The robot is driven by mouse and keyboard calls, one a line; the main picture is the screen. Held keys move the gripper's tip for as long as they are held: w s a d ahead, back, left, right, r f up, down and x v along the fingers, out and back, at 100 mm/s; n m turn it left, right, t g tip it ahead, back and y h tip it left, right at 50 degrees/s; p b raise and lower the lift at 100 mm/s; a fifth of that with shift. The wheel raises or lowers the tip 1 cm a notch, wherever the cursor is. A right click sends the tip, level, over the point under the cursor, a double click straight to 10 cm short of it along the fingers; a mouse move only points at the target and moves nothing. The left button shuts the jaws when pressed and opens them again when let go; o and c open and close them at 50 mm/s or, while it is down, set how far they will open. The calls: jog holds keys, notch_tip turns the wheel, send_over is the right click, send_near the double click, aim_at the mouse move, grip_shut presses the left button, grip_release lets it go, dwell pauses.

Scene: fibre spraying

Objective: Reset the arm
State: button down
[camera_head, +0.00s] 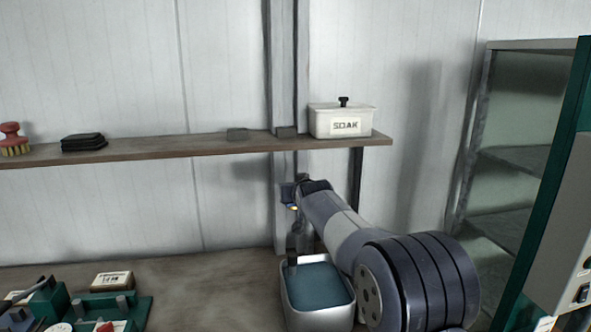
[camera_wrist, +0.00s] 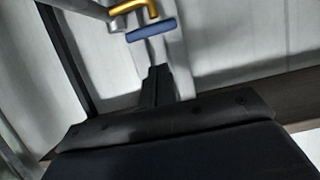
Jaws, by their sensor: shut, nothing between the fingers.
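My gripper (camera_wrist: 156,84) shows in the wrist view as dark fingers close together, with nothing between them. In the head view my arm reaches up and left from the lower right. Its end is in front of the grey wall post (camera_head: 283,70), below the shelf and above the metal basin of bluish liquid (camera_head: 317,318). The fingertips are too small to make out there. In the wrist view a yellow-orange hooked piece (camera_wrist: 134,7) and a blue bar (camera_wrist: 151,28) lie beyond the fingertips. I cannot tell whether they touch anything.
A wooden shelf (camera_head: 190,146) holds a white SOAK box (camera_head: 341,122), dark pads (camera_head: 83,142) and a red-handled brush (camera_head: 12,140). Green fixtures (camera_head: 110,306) and a small labelled box (camera_head: 112,280) sit on the bench at left. A green-framed cabinet (camera_head: 520,150) stands at right. The bench middle is clear.

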jog(key=shift+s+f+b, duration=0.15)
jog(key=shift+f+b, duration=0.25)
jog(key=shift+b, duration=0.45)
jog(key=s+d+f+t+b, duration=0.1)
jog(key=s+d+t+b, duration=0.1)
jog(key=s+b, duration=1)
jog(key=shift+g, duration=0.9)
jog(key=w+p, duration=0.4)
jog(key=w+a+r+p, duration=0.1)
jog(key=w+p, duration=0.3)
jog(key=p, duration=0.1)
jog(key=w+a+r+p, duration=0.1)
jog(key=w+p, duration=0.3)
jog(key=p, duration=0.1)
jog(key=shift+w+r, duration=0.1)
jog(key=shift+r, duration=0.05)
jog(key=r+g+p, duration=0.1)
jog(key=p, duration=0.6)
jog(key=shift+w+a, duration=0.1)
jog(key=shift+w, duration=0.25)
